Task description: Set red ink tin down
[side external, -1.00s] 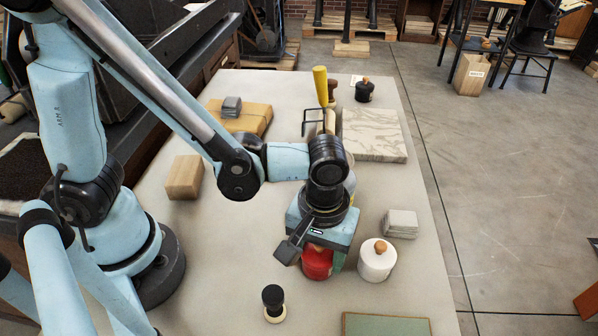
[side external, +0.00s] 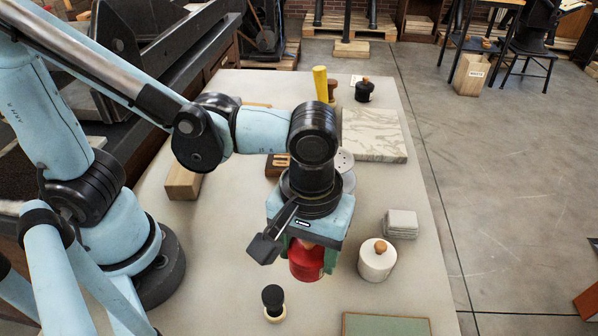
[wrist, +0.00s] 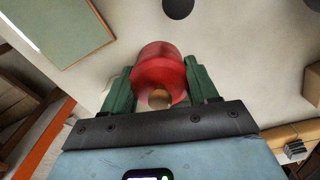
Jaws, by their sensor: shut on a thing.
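The red ink tin (side external: 306,265) has a wooden knob on its lid, partly hidden by my gripper in the side view. My gripper (wrist: 160,75) is shut on it, with one green finger on each side of the tin. The red tin also shows in the wrist view (wrist: 157,66), slightly blurred. In the side view the tin appears to be held above the pale table (side external: 215,265); the exact gap beneath it is hard to tell.
A white tin (side external: 377,263) and stacked grey blocks (side external: 400,224) stand right of the held tin. A black-handled stamp (side external: 273,303) stands in front. A green mat (side external: 385,326) lies at the front edge. A marbled slab (side external: 375,135) lies farther back. Table space at front left is clear.

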